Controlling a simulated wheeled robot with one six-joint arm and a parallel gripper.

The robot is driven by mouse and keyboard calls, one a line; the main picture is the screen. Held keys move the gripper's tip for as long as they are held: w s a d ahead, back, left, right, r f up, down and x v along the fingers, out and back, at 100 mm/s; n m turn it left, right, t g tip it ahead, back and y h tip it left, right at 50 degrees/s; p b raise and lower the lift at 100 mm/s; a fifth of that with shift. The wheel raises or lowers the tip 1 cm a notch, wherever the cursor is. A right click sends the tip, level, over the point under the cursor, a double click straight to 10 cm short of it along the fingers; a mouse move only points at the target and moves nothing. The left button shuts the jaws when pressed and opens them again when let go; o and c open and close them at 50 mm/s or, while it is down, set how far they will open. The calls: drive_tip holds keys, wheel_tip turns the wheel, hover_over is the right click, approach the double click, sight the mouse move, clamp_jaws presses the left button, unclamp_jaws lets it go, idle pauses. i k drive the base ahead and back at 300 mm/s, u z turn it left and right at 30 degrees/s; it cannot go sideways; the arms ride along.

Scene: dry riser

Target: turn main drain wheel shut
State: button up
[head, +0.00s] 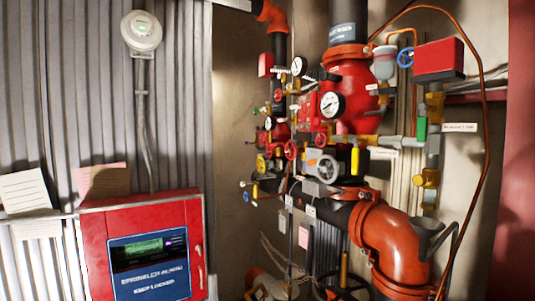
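Several handwheels show on the riser pipework in the head view. A dark wheel (345,289) on an upright yellow stem is low at the bottom edge, partly cut off. I cannot tell which of these is the main drain wheel, as the small tags are too blurred to read. How far any wheel is turned does not show. My gripper is not in view.
Pressure gauges (332,105), yellow-handled valves and thin pipes crowd around the wheels. A large orange-red elbow pipe (390,245) juts out at lower right, beside a grey funnel (428,236). A red sprinkler alarm cabinet (146,245) stands at left against the corrugated wall (60,120).

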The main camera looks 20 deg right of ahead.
sight(290, 150)
drive_tip(key=u, duration=0.25)
drive_tip(key=k, duration=0.3)
drive_tip(key=z, duration=0.65)
drive_tip(key=i, duration=1.6)
drive_tip(key=u, duration=0.8)
